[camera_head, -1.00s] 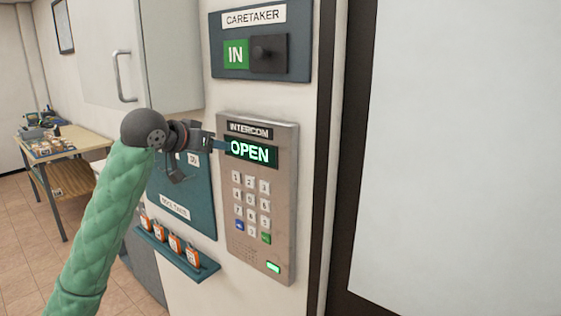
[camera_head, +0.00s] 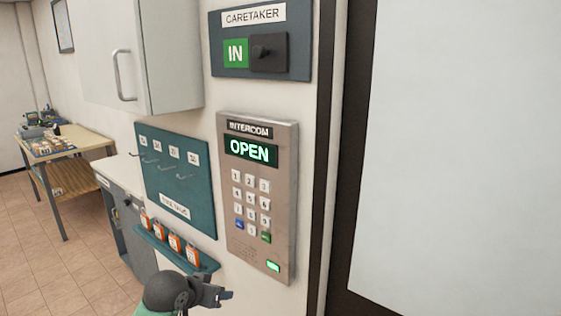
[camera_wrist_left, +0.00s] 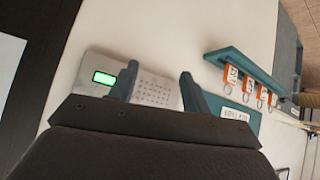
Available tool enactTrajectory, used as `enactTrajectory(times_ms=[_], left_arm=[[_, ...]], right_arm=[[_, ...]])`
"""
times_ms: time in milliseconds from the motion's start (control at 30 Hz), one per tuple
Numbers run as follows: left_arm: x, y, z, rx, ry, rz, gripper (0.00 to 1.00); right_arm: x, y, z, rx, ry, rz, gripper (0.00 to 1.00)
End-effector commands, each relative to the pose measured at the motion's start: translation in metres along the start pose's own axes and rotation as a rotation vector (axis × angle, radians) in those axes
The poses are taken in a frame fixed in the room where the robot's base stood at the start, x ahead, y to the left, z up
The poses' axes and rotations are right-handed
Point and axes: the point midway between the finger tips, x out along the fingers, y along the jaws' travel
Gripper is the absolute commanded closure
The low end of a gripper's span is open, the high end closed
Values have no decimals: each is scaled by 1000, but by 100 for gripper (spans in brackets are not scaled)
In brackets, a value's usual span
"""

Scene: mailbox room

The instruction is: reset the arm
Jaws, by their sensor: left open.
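The intercom (camera_head: 284,205) is a grey wall panel with a keypad, a lit green light and a display reading OPEN. It also shows beyond the fingers in the left wrist view (camera_wrist_left: 150,90). My right gripper is not in view.
A teal hook board (camera_head: 178,150) with empty hooks hangs left of the intercom. Below it a teal ledge (camera_head: 207,265) holds several orange tags. A caretaker sign (camera_head: 300,50) reads IN. A wall cabinet (camera_head: 170,60) is at upper left, and a table (camera_head: 88,139) stands far left.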

Motion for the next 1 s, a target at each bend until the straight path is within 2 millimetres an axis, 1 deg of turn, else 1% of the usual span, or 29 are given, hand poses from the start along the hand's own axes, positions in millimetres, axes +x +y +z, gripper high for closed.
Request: enactTrajectory(times_ms=[33, 100, 167, 200, 267, 333, 533, 700, 800, 900, 1000], left_arm=[[2, 3, 22, -7, -23, -5, 52], [5, 5, 48, -15, -51, -16, 52], [6, 7, 69, -23, -74, -26, 52], [6, 8, 84, -27, -91, -32, 52], [5, 10, 105, -32, -115, -43, 52], [4, 13, 131, -40, -145, -53, 52], [-6, 21, 201, -58, -230, -89, 52], [-22, 29, 260, -73, -308, -121, 52], [-33, 34, 292, -80, -353, -138, 52], [-43, 37, 315, -84, -389, -154, 52], [-51, 39, 332, -87, -416, -166, 52]], right_arm=[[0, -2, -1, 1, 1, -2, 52], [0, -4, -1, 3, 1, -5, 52], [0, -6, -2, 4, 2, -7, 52], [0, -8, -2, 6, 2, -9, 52], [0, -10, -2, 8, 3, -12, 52], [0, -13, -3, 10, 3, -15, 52], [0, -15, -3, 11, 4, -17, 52], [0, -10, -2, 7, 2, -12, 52], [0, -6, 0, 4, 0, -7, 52], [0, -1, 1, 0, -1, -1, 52], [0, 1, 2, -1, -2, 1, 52]])
